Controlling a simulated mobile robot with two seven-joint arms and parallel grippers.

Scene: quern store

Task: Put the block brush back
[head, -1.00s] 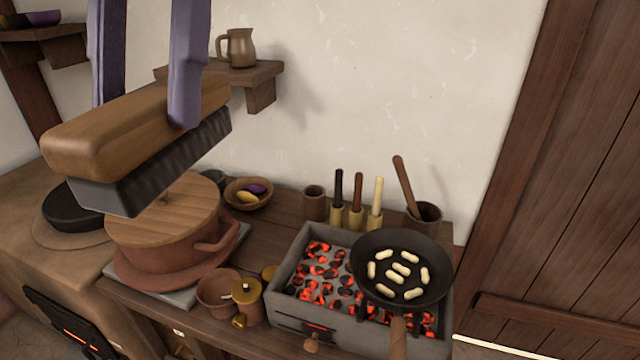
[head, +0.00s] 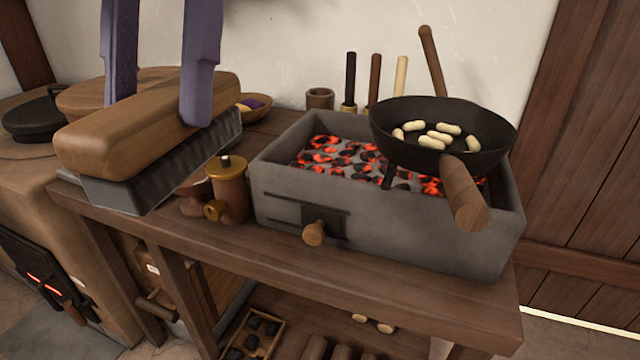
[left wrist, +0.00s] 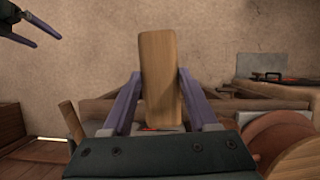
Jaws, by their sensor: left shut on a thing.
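The block brush (head: 100,150) has a thick wooden back and a dark grey bristle side facing down. My left gripper (head: 155,112) is shut on its wooden back, one purple finger on each side. It is held in front of the left part of the bench in the head view and hides most of the pot there. In the left wrist view the brush's wooden back (left wrist: 161,95) stands upright between the fingers. My right gripper (left wrist: 38,28) shows at that view's top left corner, its fingers apart and empty. Where the brush belongs cannot be told.
A stone brazier (head: 390,235) with glowing coals stands on the wooden bench (head: 400,295). A black pan (head: 490,150) with several pale pieces sits over it, its handle jutting forward. A small brass-handled pot (head: 228,190) is close beside the brush. Lower shelves hold a tray (head: 250,335).

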